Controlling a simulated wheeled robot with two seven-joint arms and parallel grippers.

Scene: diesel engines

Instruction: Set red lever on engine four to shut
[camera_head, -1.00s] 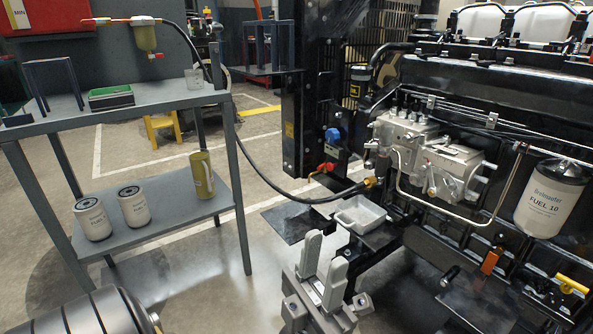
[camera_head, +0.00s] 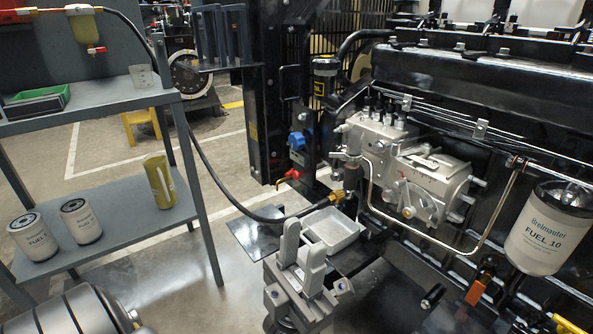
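A small red lever (camera_head: 287,178) sits low on the dark post left of the engine, beside a blue knob (camera_head: 297,141). An orange-red handle (camera_head: 481,288) hangs low on the engine's front at the lower right. I cannot tell from labels which engine this is. My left gripper (camera_head: 301,236) points up at the lower middle, in front of a grey tray. Its two pale fingers stand apart with a narrow gap and nothing between them. In the picture it is below the red lever and apart from it. My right gripper is not in view.
A grey shelf (camera_head: 110,112) with two white filters and an olive jug stands at left. A black hose (camera_head: 215,185) droops from it to a brass fitting. A grey tray (camera_head: 333,228) is close behind my gripper. A white fuel filter (camera_head: 543,232) hangs at right.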

